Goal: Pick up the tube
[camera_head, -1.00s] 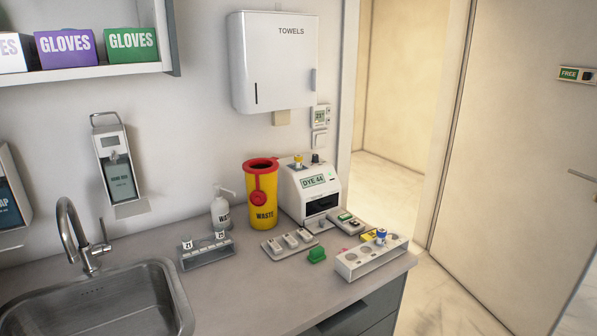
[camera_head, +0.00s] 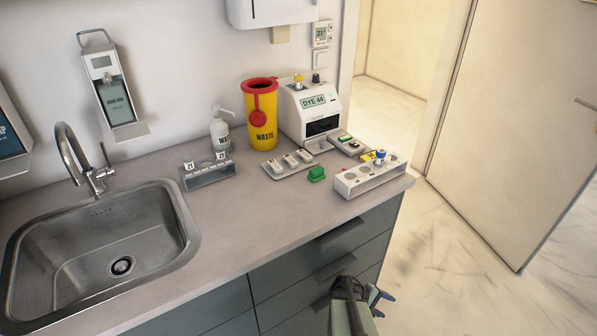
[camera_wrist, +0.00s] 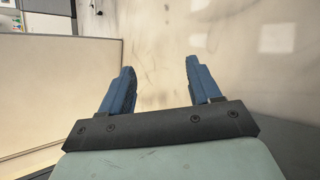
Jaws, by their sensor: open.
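A blue-capped tube (camera_head: 380,157) stands in the white rack (camera_head: 362,186) at the right end of the counter. Two white-capped tubes, one on the left (camera_head: 188,163) and one on the right (camera_head: 221,157), stand in the grey rack (camera_head: 209,178) further left. Which tube is meant is not clear from the pictures. My gripper (camera_head: 378,303) is low in front of the drawers, below the counter edge and well apart from every tube. In the wrist view its blue fingers (camera_wrist: 158,80) are spread with nothing between them.
A yellow waste bin (camera_head: 261,115) and a pump bottle (camera_head: 220,130) stand behind. The sink (camera_head: 100,240) is at left. The front counter is clear.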

